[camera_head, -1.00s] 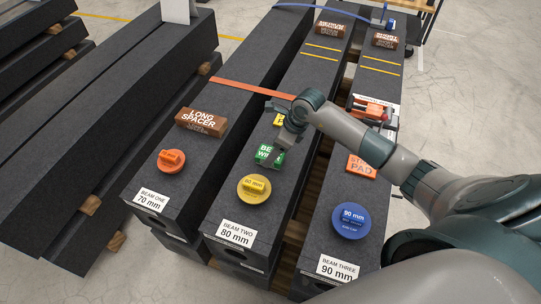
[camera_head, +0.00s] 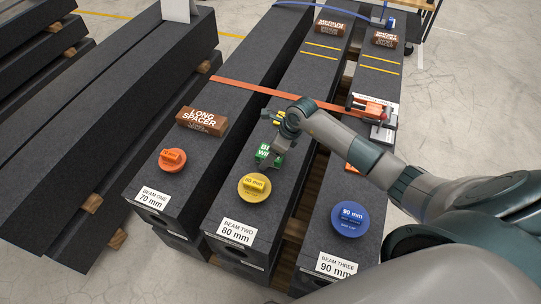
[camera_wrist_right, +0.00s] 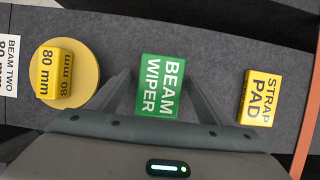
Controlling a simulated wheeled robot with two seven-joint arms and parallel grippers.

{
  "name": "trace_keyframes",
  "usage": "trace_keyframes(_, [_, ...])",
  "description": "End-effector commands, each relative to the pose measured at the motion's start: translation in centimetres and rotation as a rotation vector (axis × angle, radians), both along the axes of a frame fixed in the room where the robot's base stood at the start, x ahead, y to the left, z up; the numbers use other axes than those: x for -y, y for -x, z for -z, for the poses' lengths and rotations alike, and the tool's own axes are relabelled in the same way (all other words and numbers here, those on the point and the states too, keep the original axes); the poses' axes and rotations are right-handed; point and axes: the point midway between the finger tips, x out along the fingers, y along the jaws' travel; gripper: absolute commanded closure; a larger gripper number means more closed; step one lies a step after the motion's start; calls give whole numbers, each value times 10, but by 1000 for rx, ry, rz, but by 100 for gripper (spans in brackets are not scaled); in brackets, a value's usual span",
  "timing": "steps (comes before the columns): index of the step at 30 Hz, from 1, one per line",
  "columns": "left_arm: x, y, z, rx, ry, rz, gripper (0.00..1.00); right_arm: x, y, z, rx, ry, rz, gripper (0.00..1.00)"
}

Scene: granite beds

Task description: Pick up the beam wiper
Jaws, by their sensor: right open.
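The beam wiper (camera_wrist_right: 160,86) is a green block with white lettering, lying on the dark top of beam two. In the head view the beam wiper (camera_head: 267,153) is partly hidden by my right gripper (camera_head: 268,158), which hangs just above it. In the right wrist view the open fingers of my right gripper (camera_wrist_right: 162,88) are on either side of the beam wiper, with a gap on each side. I cannot tell from the pictures whether they touch it. My left gripper is not in view.
A yellow 80 mm cap (camera_wrist_right: 58,72) lies left of the wiper in the wrist view, and a yellow strap pad (camera_wrist_right: 260,98) lies right. An orange strap (camera_head: 290,96) crosses the beams. A blue 90 mm cap (camera_head: 350,219) sits on beam three.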

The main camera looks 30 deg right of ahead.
Motion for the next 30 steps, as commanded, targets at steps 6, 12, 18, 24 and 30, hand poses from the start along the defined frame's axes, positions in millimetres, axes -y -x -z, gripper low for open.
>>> trace_keyframes(6, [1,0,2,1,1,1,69,0,0,2,0,0,0,28])
trace_keyframes(12, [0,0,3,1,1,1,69,0,0,3,0,0,0,38])
trace_keyframes(18, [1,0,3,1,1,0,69,0,0,3,0,0,0,74])
trace_keyframes(24, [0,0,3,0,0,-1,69,0,0,2,0,0,0,74])
trace_keyframes(30, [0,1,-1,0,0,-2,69,0,0,-2,1,-1,0,74])
